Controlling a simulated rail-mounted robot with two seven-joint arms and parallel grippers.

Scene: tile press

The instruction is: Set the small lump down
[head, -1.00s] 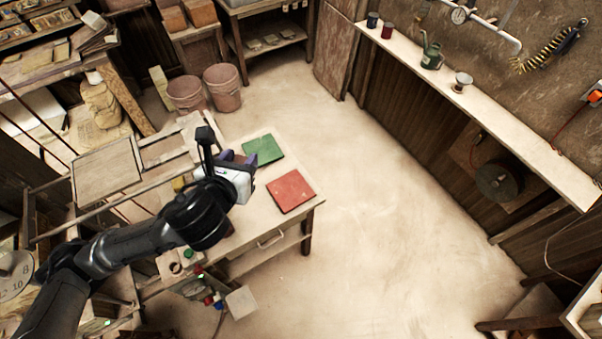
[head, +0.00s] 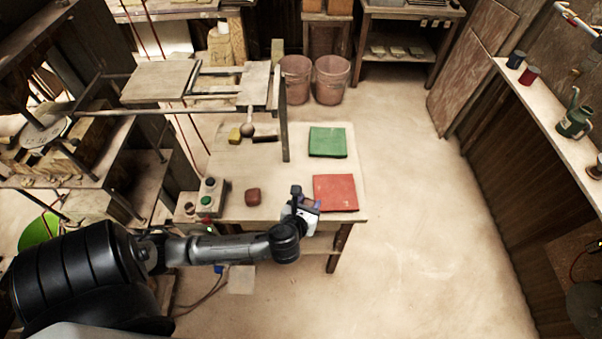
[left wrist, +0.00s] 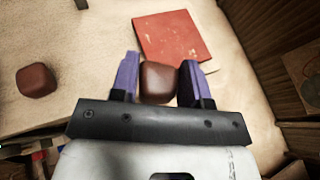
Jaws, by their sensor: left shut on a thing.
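My left gripper (head: 308,203) is at the table's front edge, by the near side of the red square (head: 336,192). In the left wrist view its purple fingers (left wrist: 160,80) are shut on a rounded brown-red lump (left wrist: 158,82). The red square (left wrist: 172,37) shows just beyond that lump. A second brown-red lump (head: 253,197) lies on the table to the left of the gripper; it also shows in the left wrist view (left wrist: 36,80). I cannot tell whether the held lump touches the table. My right gripper is not in view.
A green square (head: 327,142) lies farther back on the table (head: 290,165). A control box with buttons (head: 210,196) stands left of the free lump. Bare tabletop lies between.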

